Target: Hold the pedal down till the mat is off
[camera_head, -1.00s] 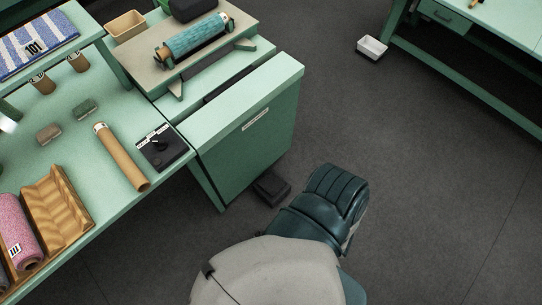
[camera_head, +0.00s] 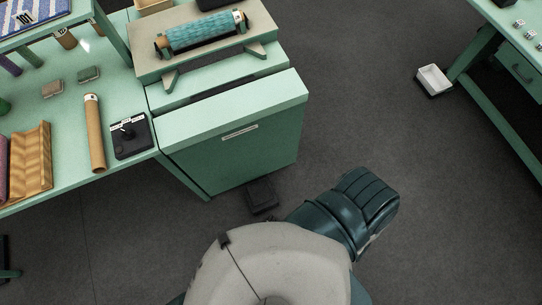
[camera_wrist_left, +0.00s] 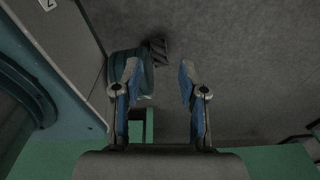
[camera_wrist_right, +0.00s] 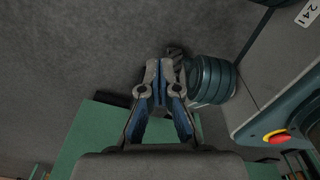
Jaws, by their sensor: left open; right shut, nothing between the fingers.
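The black pedal (camera_head: 262,195) lies on the floor at the foot of the green cabinet (camera_head: 235,150) in the head view. A teal rolled mat (camera_head: 203,33) with a pale end lies across a stand on top. A dark teal foot-like part of my own body is right of the pedal, apart from it. Neither gripper shows in the head view. In the left wrist view my left gripper (camera_wrist_left: 157,88) is open and empty above the floor. In the right wrist view my right gripper (camera_wrist_right: 159,75) is shut on nothing. I cannot make out the pedal surely in either wrist view.
The bench at left holds a cardboard tube (camera_head: 95,135), a black joystick box (camera_head: 130,137) and a wooden cradle (camera_head: 32,160). A white tray (camera_head: 432,94) is on the floor by another green bench (camera_head: 500,120). The floor between is clear.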

